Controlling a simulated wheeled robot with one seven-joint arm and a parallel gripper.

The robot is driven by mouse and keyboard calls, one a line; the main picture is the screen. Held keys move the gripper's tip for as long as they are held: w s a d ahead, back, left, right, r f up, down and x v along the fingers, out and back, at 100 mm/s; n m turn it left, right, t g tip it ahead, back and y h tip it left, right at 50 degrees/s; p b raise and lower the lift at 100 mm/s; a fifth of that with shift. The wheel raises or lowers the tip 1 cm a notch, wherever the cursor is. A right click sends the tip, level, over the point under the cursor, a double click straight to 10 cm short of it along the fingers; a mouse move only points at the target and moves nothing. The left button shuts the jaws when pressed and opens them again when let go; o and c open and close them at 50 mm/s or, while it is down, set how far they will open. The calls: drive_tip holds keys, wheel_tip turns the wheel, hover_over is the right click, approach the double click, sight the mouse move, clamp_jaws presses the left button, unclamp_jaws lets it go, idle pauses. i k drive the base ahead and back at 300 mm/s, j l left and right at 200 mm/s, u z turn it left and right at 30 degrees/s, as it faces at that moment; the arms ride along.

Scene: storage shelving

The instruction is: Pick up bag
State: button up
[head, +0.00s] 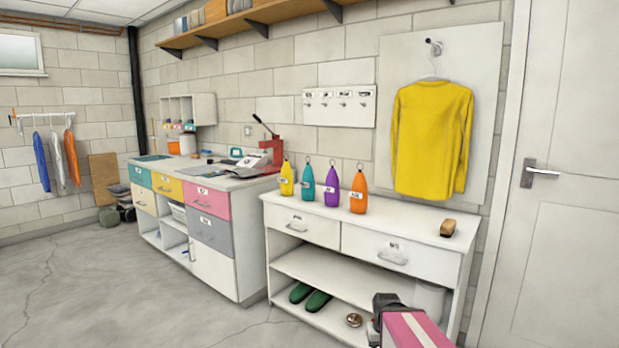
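Several small pouch-like items with a ring on top and a white label stand in a row on the white cabinet (400,228): yellow (287,181), teal (307,188), purple (331,189) and orange (358,194). I cannot tell whether one of these is the bag; no other thing is clearly a bag. My gripper (385,305) seems to be the dark end of the pink arm part at the bottom right, in front of the cabinet's lower shelf and apart from the pouches. Its fingers cannot be made out.
A brown brush (447,228) lies at the cabinet top's right end. Green shoes (310,298) and a small round brown object (354,320) are on the lower shelf. A yellow shirt (432,138) hangs above. A cluttered workbench (222,182) stands left; the floor (90,290) at left is clear.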

sight(307, 184)
drive_tip(key=u, duration=0.4)
drive_tip(key=i+u, duration=0.25)
drive_tip(key=u, duration=0.15)
drive_tip(key=i+l+u, duration=0.1)
drive_tip(key=i+u, duration=0.25)
drive_tip(key=i+l+u, duration=0.1)
drive_tip(key=u, duration=0.3)
drive_tip(key=i, duration=0.05)
